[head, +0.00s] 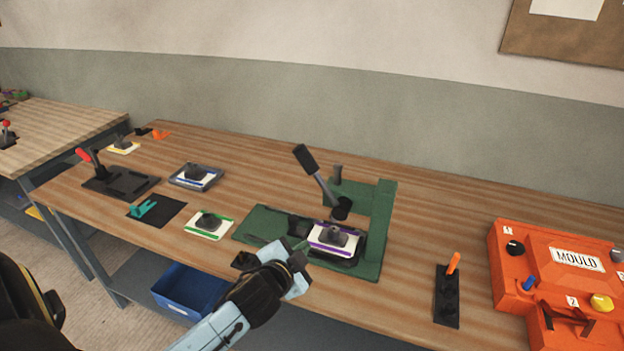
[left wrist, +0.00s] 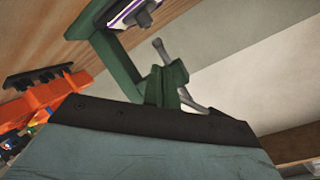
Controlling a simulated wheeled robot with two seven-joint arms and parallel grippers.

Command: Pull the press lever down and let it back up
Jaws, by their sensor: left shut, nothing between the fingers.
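The green press (head: 372,255) stands on the bench in the middle of the head view. Its lever (head: 306,160) has a thick black grip on a grey rod and points up, leaning left. A purple-edged white plate with a grey piece (head: 334,238) sits on the press base. My left gripper (head: 299,259) is shut and empty at the front edge of the press, nearer me than the lever and apart from it. The left wrist view shows part of the green press frame (left wrist: 118,68) and a grey rod (left wrist: 160,50). My right gripper is out of view.
Right of the press are a black strip with an orange peg (head: 452,265) and the orange MOULD box (head: 545,262). To the left lie a green-edged plate (head: 222,232), a grey tray (head: 211,182) and a red-handled lever device (head: 125,186). A blue bin (head: 178,305) sits below the bench.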

